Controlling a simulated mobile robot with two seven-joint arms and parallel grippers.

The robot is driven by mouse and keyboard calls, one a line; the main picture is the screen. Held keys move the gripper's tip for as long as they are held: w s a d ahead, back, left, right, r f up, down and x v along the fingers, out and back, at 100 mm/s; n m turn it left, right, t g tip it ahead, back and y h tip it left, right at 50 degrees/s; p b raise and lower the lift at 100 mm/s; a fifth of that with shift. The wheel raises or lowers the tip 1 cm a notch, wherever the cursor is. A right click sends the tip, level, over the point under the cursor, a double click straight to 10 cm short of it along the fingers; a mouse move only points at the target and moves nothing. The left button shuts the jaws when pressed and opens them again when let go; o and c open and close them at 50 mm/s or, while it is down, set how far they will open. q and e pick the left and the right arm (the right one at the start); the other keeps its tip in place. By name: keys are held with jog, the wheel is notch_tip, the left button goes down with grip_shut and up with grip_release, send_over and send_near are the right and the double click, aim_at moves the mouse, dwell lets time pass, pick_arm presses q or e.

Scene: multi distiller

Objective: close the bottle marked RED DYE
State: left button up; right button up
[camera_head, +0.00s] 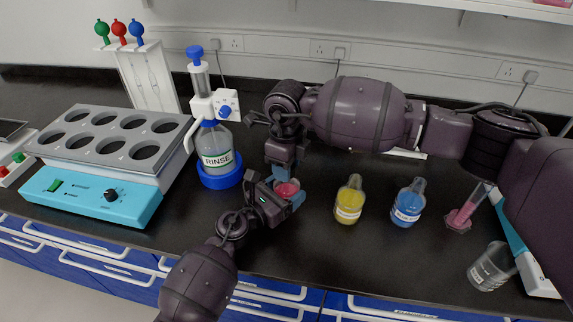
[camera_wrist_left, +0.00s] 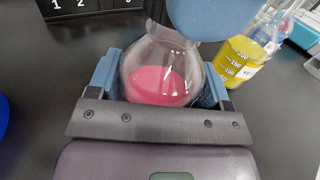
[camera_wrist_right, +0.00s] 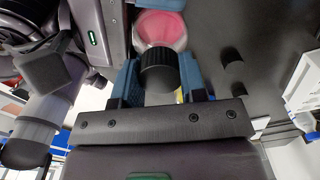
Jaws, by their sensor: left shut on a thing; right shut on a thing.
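A round clear bottle with red liquid (camera_head: 287,188) is between the fingers of my left gripper (camera_head: 281,192); its label is not visible. In the left wrist view the bottle (camera_wrist_left: 160,85) sits between both blue fingers, its mouth hidden behind a blue finger of my right gripper. My right gripper (camera_wrist_right: 160,85) comes down from above and is shut on a black cap (camera_wrist_right: 158,72). In the right wrist view the cap lies in line with the bottle (camera_wrist_right: 160,28), over its neck. I cannot tell whether the cap is seated.
The RINSE bottle (camera_head: 217,150) stands close on the left, beside a heating block (camera_head: 110,145). Small dark cylindrical shapes (camera_wrist_right: 232,62) show in the right wrist view.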

jog(key=m, duration=0.5)
jog(key=shift+m, duration=0.3)
jog(key=m, duration=0.4)
jog(key=o, duration=1.1)
notch_tip(320, 180, up, 12)
pick_arm(q)
jog(key=o, duration=1.8)
jog(key=shift+c, duration=0.2)
